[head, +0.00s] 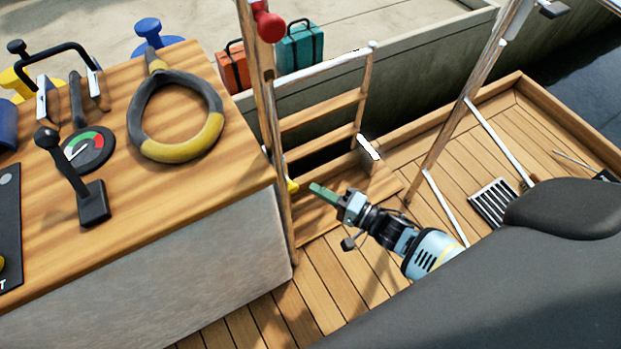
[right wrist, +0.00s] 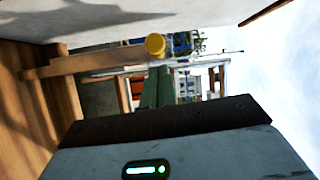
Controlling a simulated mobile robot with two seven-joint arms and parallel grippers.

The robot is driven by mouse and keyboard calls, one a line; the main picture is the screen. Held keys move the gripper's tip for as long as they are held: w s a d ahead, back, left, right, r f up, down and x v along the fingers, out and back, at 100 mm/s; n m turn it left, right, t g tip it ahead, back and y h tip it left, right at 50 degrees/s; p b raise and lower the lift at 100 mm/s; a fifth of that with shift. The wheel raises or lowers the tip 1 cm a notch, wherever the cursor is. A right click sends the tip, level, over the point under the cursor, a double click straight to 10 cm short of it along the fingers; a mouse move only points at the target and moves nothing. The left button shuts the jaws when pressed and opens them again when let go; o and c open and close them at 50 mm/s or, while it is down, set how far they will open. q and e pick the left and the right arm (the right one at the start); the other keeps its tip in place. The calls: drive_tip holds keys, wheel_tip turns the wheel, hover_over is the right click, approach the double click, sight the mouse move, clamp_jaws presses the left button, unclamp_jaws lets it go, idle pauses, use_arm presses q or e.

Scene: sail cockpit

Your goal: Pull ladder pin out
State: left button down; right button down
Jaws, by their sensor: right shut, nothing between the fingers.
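A small yellow knob (head: 292,186), which looks like the ladder pin's head, sits low on the wooden post at the near side of the ladder (head: 318,112). It also shows in the right wrist view (right wrist: 155,45), just beyond my fingertips. My right gripper (head: 314,188) has green fingers that are shut and empty. The fingertips point at the yellow knob from the right, with a small gap apparent in the head view. The pin's shaft is hidden. My left gripper is not in view.
A red knob (head: 269,26) is high on the same post. The wooden console (head: 230,200), with a steering wheel (head: 205,140) and throttle lever (head: 70,175), stands left of my gripper. A slanted post (head: 455,115) stands to the right. Open deck (head: 490,140) lies beyond.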

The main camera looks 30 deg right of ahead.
drive_tip(key=v, duration=0.4)
drive_tip(key=shift+s+p, duration=0.1)
drive_tip(key=shift+p, duration=0.3)
